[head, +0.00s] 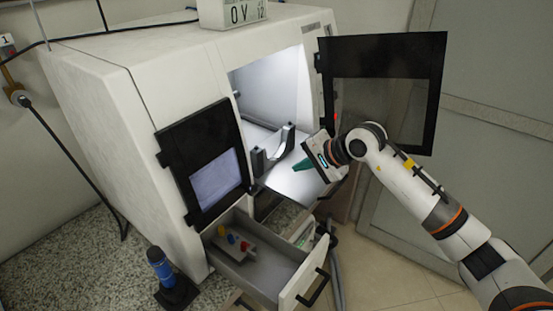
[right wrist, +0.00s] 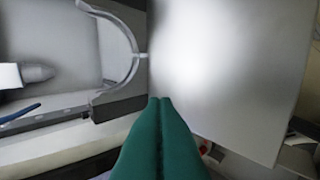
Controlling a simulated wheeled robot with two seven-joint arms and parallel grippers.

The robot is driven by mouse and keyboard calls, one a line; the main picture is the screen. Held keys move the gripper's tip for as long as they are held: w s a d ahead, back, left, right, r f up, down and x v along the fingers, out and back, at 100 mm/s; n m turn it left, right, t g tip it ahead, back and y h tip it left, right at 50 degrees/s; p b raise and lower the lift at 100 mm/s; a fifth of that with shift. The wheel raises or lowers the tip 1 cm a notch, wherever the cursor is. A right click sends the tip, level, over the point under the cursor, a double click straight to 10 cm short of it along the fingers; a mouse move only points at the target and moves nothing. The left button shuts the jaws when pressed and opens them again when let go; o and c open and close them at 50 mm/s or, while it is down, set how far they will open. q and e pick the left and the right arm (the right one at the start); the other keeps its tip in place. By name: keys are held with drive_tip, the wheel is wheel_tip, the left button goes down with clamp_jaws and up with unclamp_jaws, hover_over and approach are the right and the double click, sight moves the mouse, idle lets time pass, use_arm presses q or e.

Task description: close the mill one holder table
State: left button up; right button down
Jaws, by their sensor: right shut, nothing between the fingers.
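The mill (head: 150,130) is a white cabinet with its front opening lit inside. Its holder table (head: 300,185) is a pale plate reaching out through the opening, and fills the right of the right wrist view (right wrist: 225,70). A grey C-shaped holder (head: 285,150) stands at the table's left side; its curved arm also shows in the right wrist view (right wrist: 132,40). My right gripper (head: 297,167) is shut and empty, its green fingers over the table near the holder. In the right wrist view the fingertips (right wrist: 160,101) overlap the table edge beside the holder's base; I cannot tell whether they touch. My left gripper is out of view.
Two black-framed doors stand open, one left (head: 207,165) and one right (head: 385,85) behind my right arm. An open drawer (head: 265,270) with coloured pieces juts out below.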

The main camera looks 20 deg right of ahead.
sight(268, 167)
drive_tip(key=x, duration=0.2)
drive_tip(key=p+x, duration=0.1)
drive_tip(key=x, duration=0.1)
drive_tip(key=shift+w+a+r, duration=0.1)
drive_tip(key=shift+w+a, duration=0.1)
drive_tip(key=shift+a, duration=0.1)
drive_tip(key=shift+w+a+p, duration=0.7)
drive_tip(key=shift+w+a, duration=0.05)
drive_tip(key=shift+w, duration=0.25)
drive_tip(key=shift+w+a+f, duration=0.25)
drive_tip(key=shift+w+a, duration=0.1)
drive_tip(key=shift+w, duration=0.2)
drive_tip(key=shift+w+a+f, duration=0.1)
drive_tip(key=shift+w+a, duration=0.05)
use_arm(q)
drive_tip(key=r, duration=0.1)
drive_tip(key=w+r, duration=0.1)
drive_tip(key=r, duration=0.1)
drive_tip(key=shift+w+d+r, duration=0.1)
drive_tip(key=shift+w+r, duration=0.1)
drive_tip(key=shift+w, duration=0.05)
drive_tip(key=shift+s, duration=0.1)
